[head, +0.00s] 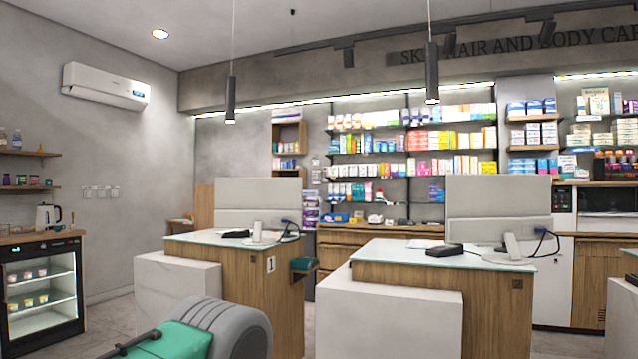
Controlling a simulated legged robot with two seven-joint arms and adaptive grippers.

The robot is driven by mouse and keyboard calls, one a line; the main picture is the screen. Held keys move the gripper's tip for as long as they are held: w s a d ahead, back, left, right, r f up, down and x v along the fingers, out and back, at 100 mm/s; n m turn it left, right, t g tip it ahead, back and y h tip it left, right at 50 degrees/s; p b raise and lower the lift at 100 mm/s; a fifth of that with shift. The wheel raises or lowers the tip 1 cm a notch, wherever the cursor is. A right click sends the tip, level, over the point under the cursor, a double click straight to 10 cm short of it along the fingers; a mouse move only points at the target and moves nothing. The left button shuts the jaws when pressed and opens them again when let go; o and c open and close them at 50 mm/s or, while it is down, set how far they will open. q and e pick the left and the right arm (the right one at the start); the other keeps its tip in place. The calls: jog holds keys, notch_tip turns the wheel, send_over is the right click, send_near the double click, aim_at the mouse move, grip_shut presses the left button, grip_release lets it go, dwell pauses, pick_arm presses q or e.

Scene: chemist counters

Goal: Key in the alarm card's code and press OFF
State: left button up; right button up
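I cannot make out an alarm card or a keypad with an OFF key for certain in the head view. A row of small white wall plates (101,192) is on the left wall, too small to read. A small pale device (316,171) is on the back wall left of the shelves, also too small to identify. Neither of my grippers is in view.
Two wood and white counters, left (288,318) and right (500,312), stand ahead with monitors (257,206) (498,203) on them. A gap runs between them. A glass-front fridge (42,285) stands at the left wall. Stocked shelves (410,150) line the back wall.

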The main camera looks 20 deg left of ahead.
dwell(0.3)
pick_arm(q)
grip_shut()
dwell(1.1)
